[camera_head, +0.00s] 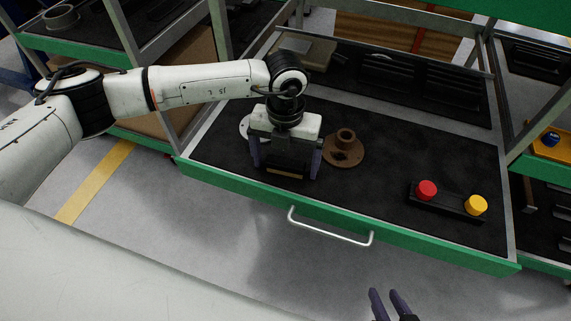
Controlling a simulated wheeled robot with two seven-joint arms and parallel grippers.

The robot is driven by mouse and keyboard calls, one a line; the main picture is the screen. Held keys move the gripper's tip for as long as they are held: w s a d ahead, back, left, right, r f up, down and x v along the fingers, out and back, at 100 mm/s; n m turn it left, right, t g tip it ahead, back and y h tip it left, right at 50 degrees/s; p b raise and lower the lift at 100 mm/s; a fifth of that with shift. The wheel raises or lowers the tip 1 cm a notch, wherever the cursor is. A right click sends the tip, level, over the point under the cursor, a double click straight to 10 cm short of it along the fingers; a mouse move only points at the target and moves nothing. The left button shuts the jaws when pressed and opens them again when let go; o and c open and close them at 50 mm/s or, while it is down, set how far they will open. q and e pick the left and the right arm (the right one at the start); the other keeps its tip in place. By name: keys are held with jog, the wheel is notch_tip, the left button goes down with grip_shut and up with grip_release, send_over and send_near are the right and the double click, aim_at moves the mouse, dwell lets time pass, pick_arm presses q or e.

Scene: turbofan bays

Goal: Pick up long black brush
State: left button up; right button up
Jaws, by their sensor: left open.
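My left gripper (286,168) points down over the black-lined surface of the pulled-out green drawer. Its two purple fingers are apart and the jaw is open. Between and behind the fingers there is a dark shape with a thin tan strip (284,172). It may be the long black brush, but the gripper hides most of it and I cannot tell for sure. My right gripper (388,301) shows only its fingertips at the bottom edge, in front of the drawer, with a gap between them and nothing held.
A brown flanged part (344,149) sits just right of my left gripper. A light round part (244,126) is partly hidden behind it. A black holder with a red knob (427,189) and a yellow knob (476,205) lies at right. The drawer handle (330,232) sticks out in front.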

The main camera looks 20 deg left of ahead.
aim_at(285, 162)
pick_arm(q)
jog(key=c, duration=1.1)
notch_tip(285, 162, up, 10)
jog(key=shift+c, duration=0.3)
